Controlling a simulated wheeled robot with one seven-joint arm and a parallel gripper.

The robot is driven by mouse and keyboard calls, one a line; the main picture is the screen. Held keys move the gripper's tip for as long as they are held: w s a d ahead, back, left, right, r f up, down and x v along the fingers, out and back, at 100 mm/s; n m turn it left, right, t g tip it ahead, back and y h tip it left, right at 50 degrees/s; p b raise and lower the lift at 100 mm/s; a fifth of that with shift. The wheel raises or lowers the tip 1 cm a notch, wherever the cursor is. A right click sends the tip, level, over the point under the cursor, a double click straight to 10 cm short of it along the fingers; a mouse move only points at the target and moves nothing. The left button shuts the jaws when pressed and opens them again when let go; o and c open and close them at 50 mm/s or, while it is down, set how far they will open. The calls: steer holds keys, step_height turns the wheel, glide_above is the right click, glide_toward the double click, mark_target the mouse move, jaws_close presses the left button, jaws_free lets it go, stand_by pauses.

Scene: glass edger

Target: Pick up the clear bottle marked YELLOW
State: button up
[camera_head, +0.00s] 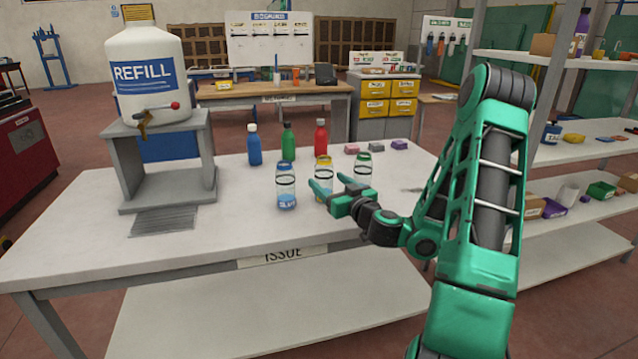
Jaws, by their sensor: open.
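The clear bottle with the yellow cap (323,166) stands upright on the white table, the middle one of three clear bottles. A yellow tint shows at its base; its marking is mostly hidden by my gripper. My gripper (326,183) is open, low at this bottle on its near right side. One finger overlaps the lower part of the bottle in the picture and the other shows at its right. I cannot tell whether the fingers touch it. No bottle is lifted.
A clear blue-capped bottle (286,184) stands close left and a clear green-capped one (363,165) close right. Behind are solid blue (254,148), green (288,143) and red (321,138) bottles. A REFILL jug (148,90) sits on a grey stand at left. The table's front left is clear.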

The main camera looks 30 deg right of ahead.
mark_target(327, 177)
steer(key=shift+w+d, duration=0.5)
steer(key=shift+w, duration=0.4)
steer(key=shift+w+d+r, duration=0.1)
steer(key=shift+w+d, duration=0.05)
steer(key=shift+w, duration=1.4)
steer(key=shift+w+d+r, duration=0.1)
steer(key=shift+w+r, duration=0.15)
steer(key=shift+w, duration=0.4)
steer(key=shift+w+d+r, duration=0.1)
steer(key=shift+w+d, duration=0.1)
steer(key=shift+w, duration=0.85)
steer(key=shift+w+d+r, duration=0.1)
steer(key=shift+w+d, duration=0.1)
steer(key=shift+w, duration=0.8)
steer(key=c, duration=1.2)
